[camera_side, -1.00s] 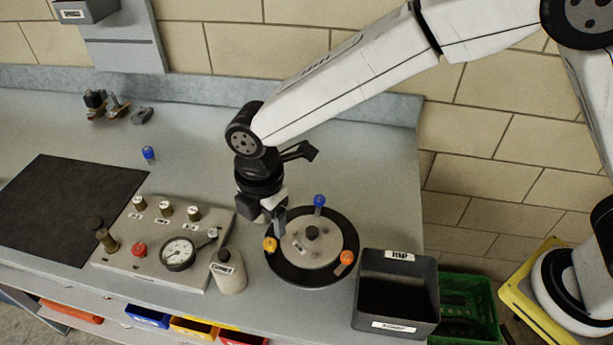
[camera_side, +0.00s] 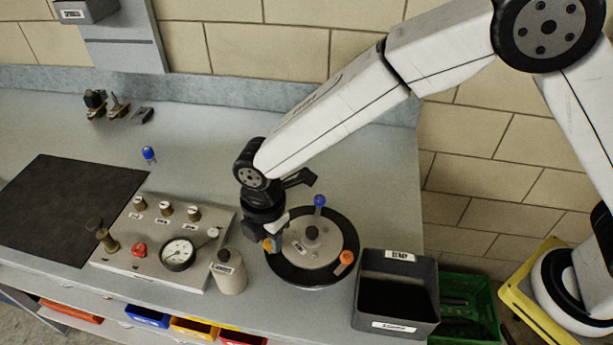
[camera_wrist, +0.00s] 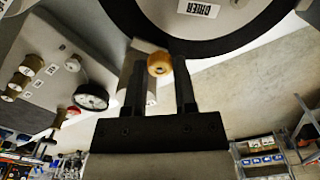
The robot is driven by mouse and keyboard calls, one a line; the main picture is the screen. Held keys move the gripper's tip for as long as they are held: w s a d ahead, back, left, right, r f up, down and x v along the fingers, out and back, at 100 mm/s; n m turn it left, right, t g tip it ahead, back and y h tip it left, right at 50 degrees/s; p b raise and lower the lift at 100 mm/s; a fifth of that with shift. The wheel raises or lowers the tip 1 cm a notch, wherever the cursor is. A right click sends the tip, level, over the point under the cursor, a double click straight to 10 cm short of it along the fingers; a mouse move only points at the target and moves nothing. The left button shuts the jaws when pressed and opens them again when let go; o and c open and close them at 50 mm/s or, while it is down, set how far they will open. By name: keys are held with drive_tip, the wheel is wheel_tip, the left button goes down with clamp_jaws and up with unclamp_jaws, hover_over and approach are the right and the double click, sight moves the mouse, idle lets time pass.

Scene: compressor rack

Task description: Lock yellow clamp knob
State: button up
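The yellow clamp knob (camera_side: 267,245) is at the left edge of the round black-rimmed plate (camera_side: 311,279), mostly hidden by my gripper (camera_side: 270,242) in the side view. In the wrist view the yellow knob (camera_wrist: 159,64) sits between the two fingers of my gripper (camera_wrist: 159,76). The fingers are apart, one on each side, with a small gap to the knob. A blue knob (camera_side: 319,201) stands upright at the back of the plate. An orange knob (camera_side: 346,257) leans at its right edge.
A gauge panel (camera_side: 130,260) and a pale bottle (camera_side: 229,272) stand close to the left of the plate. A black bin (camera_side: 398,290) stands to the right. The bench behind the plate is clear.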

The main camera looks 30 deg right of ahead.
clamp_jaws()
drive_tip(key=shift+m, duration=0.4)
drive_tip(key=m, duration=1.7)
idle(0.4)
